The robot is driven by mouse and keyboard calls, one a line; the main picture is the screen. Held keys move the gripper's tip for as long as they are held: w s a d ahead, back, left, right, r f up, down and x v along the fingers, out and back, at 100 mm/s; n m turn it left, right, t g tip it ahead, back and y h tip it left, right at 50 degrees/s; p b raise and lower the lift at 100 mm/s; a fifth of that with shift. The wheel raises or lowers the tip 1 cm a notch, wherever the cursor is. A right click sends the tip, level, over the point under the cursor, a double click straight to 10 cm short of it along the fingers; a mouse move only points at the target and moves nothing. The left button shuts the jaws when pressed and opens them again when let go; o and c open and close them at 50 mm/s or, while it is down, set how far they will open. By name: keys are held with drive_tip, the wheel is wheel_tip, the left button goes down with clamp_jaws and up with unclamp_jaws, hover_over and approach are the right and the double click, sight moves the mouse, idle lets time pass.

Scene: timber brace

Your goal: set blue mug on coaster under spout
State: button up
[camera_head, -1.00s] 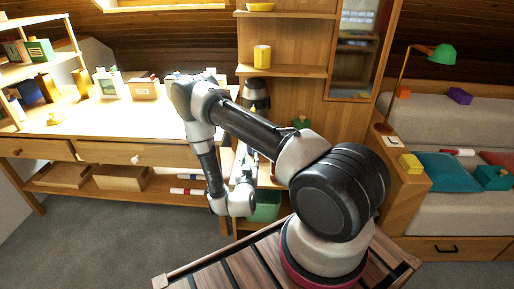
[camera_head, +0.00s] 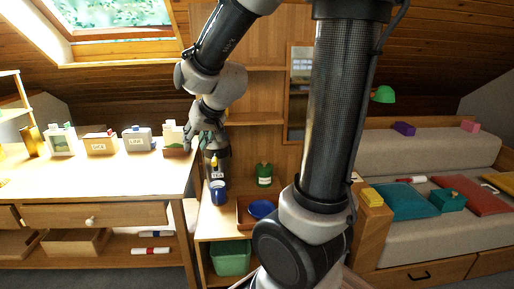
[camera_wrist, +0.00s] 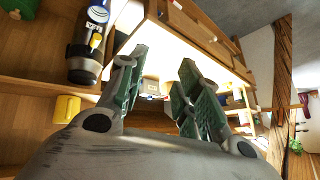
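The blue mug (camera_head: 218,192) stands upright on the low cabinet top, in front of the dark dispenser (camera_head: 213,166) with its yellow spout part. I cannot make out a coaster under or around it. My gripper (camera_head: 204,143) is above and behind the mug, near the dispenser's top, apart from the mug. In the wrist view my gripper (camera_wrist: 163,55) has its green-padded fingers spread with nothing between them. The dispenser (camera_wrist: 86,58) appears inverted to the left there. A blue-and-white round shape at its base may be the mug; I cannot be sure.
A yellow mug (camera_wrist: 67,108) is on a shelf in the wrist view. A green canister (camera_head: 264,175) and a tray (camera_head: 243,211) with a blue bowl (camera_head: 262,208) share the cabinet top. The desk (camera_head: 95,185) holds boxes along its back. Shelves rise behind my gripper.

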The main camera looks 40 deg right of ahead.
drive_tip(key=s+d+r+n+g, duration=0.1)
drive_tip(key=s+d+r, duration=0.1)
drive_tip(key=s, duration=0.9)
drive_tip(key=s+d+r+n+g+h, duration=0.1)
drive_tip(key=s+d+r+g, duration=0.1)
drive_tip(key=s, duration=1)
drive_tip(key=shift+d+r+g, duration=0.15)
drive_tip(key=shift+r+g, duration=0.05)
drive_tip(key=shift+g, duration=0.1)
